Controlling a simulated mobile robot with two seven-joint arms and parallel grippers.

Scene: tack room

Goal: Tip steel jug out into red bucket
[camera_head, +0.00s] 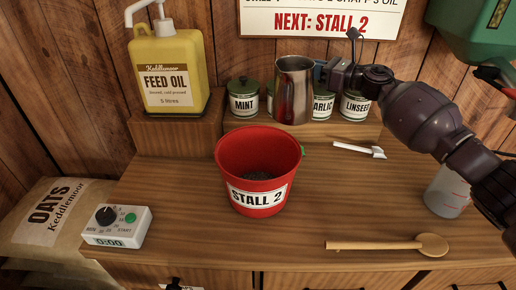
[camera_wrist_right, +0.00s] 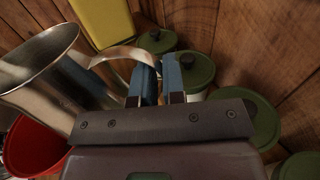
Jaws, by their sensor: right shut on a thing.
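The steel jug (camera_head: 292,98) is roughly upright at the back, behind and right of the red bucket and in front of the tins. It also shows in the right wrist view (camera_wrist_right: 50,75). My right gripper (camera_head: 323,72) is shut on its handle (camera_wrist_right: 122,54), with its blue-tipped fingers (camera_wrist_right: 158,85) pinching it. I cannot tell whether the jug's base touches the shelf. The jug's contents are hidden. The red bucket (camera_head: 258,160), labelled STALL 2, stands upright on the bench with dark material inside. It also shows in the right wrist view (camera_wrist_right: 30,150). My left gripper is not in view.
Lidded tins (camera_head: 244,103) line the raised shelf behind the jug. A yellow feed oil container (camera_head: 172,75) stands back left. A timer (camera_head: 117,226), a wooden spoon (camera_head: 390,245), a white scoop (camera_head: 358,149) and a clear measuring cup (camera_head: 446,193) surround the bucket. Bench front is mostly clear.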

